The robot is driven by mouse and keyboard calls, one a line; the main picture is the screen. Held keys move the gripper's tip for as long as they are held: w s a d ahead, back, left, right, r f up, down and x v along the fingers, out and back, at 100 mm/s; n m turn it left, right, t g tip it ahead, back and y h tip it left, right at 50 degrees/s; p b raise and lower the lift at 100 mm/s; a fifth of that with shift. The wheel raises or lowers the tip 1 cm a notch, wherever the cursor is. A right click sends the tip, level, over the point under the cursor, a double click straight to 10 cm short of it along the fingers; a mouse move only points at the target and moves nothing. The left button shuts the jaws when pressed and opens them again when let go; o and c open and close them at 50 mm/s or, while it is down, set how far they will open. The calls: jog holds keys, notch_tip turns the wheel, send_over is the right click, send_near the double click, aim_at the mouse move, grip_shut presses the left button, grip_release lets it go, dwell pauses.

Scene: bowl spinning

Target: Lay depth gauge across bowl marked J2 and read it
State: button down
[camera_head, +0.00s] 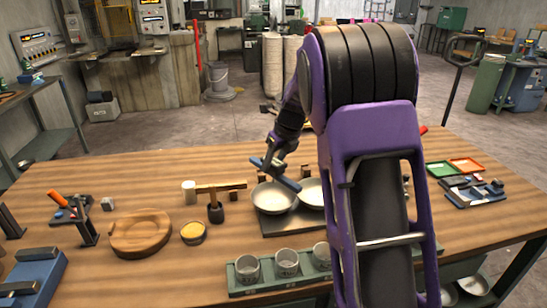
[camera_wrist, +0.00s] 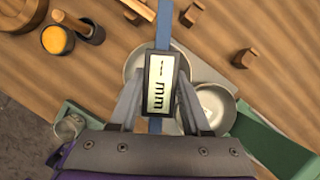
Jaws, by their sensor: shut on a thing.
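My gripper (camera_head: 276,163) is shut on the depth gauge (camera_head: 287,180), a blue bar. In the wrist view the gauge's display (camera_wrist: 161,84) shows dashes and "mm", no figure. One shallow metal bowl (camera_head: 273,201) lies below the gauge in the head view; the gauge appears to be above its rim, though contact is hard to judge. A second bowl (camera_head: 310,190) stands close to its right, partly behind my arm; it also shows in the wrist view (camera_wrist: 214,106). I can read no J2 mark on either bowl.
A dark plate (camera_head: 290,225) lies under the bowls. A green rack with several cups (camera_head: 248,268) stands in front. A wooden mallet (camera_head: 215,208), a yellow-topped pot (camera_head: 193,232) and a round wooden form (camera_head: 140,233) are to the left. Small trays (camera_head: 441,169) are at right.

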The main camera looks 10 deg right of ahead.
notch_tip(320, 180, down, 3)
jog(key=b, duration=0.2)
jog(key=shift+b, duration=0.35)
jog(key=shift+f+b, duration=0.5)
jog(key=shift+f, duration=1.3)
jog(key=shift+f, duration=0.25)
jog(key=shift+c, duration=1.4)
grip_release()
jog(key=p+v, duration=0.2)
jog(key=v, duration=1.5)
jog(key=shift+r, duration=0.15)
jog(key=shift+s+d, duration=0.1)
jog(key=shift+s, duration=0.05)
